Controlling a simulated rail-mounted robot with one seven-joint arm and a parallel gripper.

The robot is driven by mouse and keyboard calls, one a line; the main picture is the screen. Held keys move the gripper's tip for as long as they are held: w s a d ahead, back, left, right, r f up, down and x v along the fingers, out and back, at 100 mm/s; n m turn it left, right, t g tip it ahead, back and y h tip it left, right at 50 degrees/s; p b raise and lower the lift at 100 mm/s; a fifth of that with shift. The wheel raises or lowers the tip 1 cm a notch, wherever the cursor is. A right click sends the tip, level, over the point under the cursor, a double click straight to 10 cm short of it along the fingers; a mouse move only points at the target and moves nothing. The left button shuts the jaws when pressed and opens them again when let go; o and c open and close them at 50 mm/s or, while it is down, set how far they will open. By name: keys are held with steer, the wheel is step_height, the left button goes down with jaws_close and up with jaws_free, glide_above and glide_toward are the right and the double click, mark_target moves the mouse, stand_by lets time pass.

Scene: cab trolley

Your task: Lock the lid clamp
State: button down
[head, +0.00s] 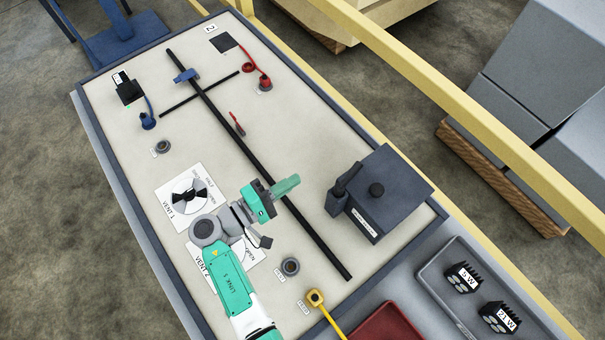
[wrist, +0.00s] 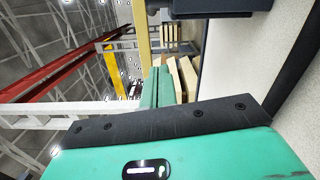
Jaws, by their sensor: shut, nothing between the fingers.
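A dark grey box (head: 392,205) with a flat lid stands at the right side of the cream panel. In the wrist view my closed fingers (wrist: 160,88) point away from the camera. A dark grey part, apparently the box (wrist: 215,8), shows at the top edge there.
A long black bar (head: 215,101) crosses the panel beneath my gripper. Vent dials (head: 188,196) lie to the left, partly under my arm. Red and blue cables (head: 249,67) are farther back. A grey tray (head: 447,280) with labelled blocks and a red tray (head: 388,325) are at the front right.

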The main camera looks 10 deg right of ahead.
mark_target(349, 178)
steer(key=d+p, duration=0.1)
steer(key=d, duration=1)
steer(key=shift+w+d+r, duration=0.25)
steer(key=shift+w+r, duration=0.1)
steer(key=shift+r, duration=0.05)
steer(key=shift+d, duration=0.1)
